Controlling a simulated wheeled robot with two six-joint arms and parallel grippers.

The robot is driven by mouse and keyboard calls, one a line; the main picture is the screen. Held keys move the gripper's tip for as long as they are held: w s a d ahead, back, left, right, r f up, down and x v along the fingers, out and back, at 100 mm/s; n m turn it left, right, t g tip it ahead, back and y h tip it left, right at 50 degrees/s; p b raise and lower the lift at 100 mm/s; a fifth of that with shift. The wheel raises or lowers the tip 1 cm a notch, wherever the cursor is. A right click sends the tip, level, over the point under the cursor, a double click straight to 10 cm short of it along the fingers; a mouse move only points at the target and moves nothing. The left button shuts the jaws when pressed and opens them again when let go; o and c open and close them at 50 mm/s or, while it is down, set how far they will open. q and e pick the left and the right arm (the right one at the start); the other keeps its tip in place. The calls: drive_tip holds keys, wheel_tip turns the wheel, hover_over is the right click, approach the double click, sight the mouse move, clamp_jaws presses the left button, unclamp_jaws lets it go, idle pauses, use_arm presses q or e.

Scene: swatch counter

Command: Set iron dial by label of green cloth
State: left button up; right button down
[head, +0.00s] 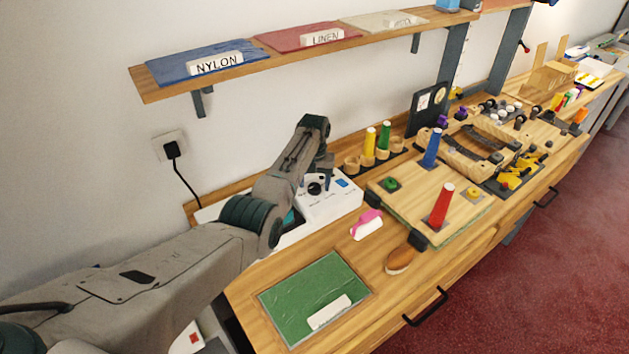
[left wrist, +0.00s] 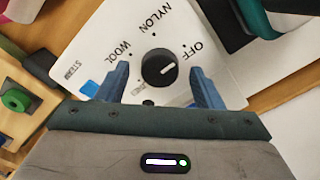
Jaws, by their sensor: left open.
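The iron dial is a black knob (left wrist: 159,68) with a white mark, on a white panel (left wrist: 105,25). The mark points right and slightly up, roughly toward OFF. NYLON and WOOL are printed around it; another word below is partly hidden. In the head view the dial (head: 314,188) is on a white unit (head: 340,203). My left gripper (left wrist: 158,75) is open, its blue fingers on either side of the knob, contact unclear. The green cloth (head: 305,285) lies on the counter front; its white label (head: 329,312) is too small to read. My right gripper is out of view.
Blue cloth (head: 180,63) labelled NYLON and red cloth (head: 290,37) labelled LINEN lie on the wall shelf with a cream cloth (head: 365,21). A pink-topped white object (head: 367,224), a brown oval object (head: 400,261) and a board with coloured pegs (head: 400,205) stand nearby.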

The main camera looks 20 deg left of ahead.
use_arm(q)
drive_tip(key=shift+f, duration=0.25)
drive_tip(key=shift+f, duration=0.1)
drive_tip(key=c, duration=1)
drive_tip(key=shift+o, duration=0.2)
drive_tip(key=n+p, duration=0.1)
drive_tip(key=n, duration=0.4)
drive_tip(key=shift+n, duration=0.4)
drive_tip(key=n+p, duration=0.1)
drive_tip(key=n, duration=0.4)
drive_tip(key=shift+n, duration=0.4)
